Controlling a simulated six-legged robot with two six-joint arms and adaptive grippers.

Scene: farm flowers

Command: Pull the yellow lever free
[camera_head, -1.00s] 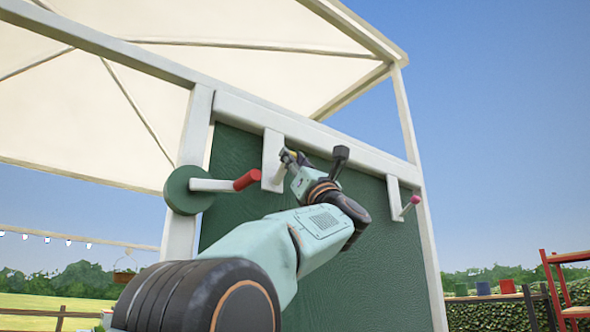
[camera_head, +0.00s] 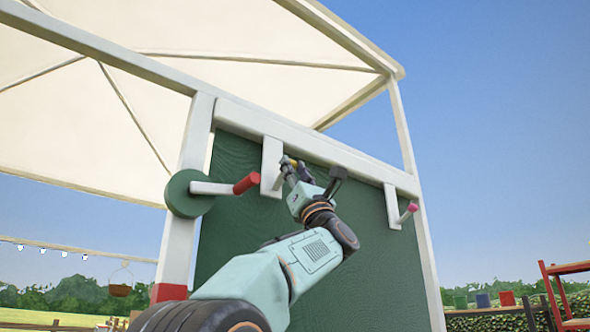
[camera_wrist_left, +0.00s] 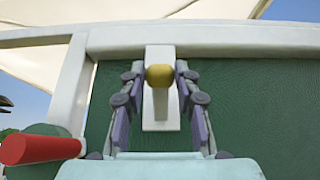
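The yellow lever's rounded yellow end (camera_wrist_left: 160,75) shows in the left wrist view in front of a white upright bracket (camera_wrist_left: 162,112) on the green panel. In the head view a little yellow (camera_head: 291,162) shows beside the fingers, and the rest of the lever is hidden. My left gripper (camera_wrist_left: 159,76) is open, with one finger on each side of the yellow end and small gaps between them. It also shows at the bracket in the head view (camera_head: 289,168). My right gripper is in neither view.
A red handle (camera_head: 247,183) on a green disc (camera_head: 190,193) sticks out left of the bracket, close to my left gripper. A pink-tipped lever (camera_head: 408,211) is at the panel's right. A white beam (camera_head: 320,145) runs above.

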